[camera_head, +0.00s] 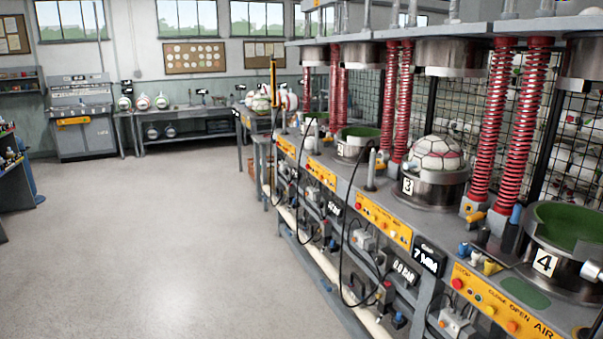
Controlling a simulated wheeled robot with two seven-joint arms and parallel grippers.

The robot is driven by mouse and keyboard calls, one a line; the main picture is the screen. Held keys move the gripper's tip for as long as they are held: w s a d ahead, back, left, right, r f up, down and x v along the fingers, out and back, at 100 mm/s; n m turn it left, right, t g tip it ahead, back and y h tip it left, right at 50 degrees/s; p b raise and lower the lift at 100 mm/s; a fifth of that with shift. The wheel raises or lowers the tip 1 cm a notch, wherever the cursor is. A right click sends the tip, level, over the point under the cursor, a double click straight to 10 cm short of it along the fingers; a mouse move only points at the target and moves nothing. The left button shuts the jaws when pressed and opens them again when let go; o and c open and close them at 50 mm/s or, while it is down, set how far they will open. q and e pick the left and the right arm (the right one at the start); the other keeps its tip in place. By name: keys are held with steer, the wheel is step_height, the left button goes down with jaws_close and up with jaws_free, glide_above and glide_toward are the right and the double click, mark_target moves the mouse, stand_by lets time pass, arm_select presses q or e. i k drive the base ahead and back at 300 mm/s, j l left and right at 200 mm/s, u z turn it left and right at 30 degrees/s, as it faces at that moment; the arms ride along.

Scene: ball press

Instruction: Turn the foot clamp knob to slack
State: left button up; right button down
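A row of ball presses runs along the right side on a grey bench. The station marked 3 (428,190) holds a white panelled ball (436,156) in its lower cup. The station marked 4 (548,262) at the right front has an open, green-lined cup with no ball showing. A small orange handle (475,216) sits at the foot of the red spring columns between them. A blue-topped fitting and a yellow fitting (490,267) stand near the bench's front edge. I cannot tell which part is the foot clamp knob. Neither of my grippers is in view.
Yellow control panels (383,219) line the bench front, with black hoses (342,235) hanging below. Red springs (490,120) stand between stations. A wide grey floor (150,250) lies clear to the left. A grey machine (82,115) and workbench stand at the far wall.

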mark_target(484, 234)
steer(key=z, duration=1.4)
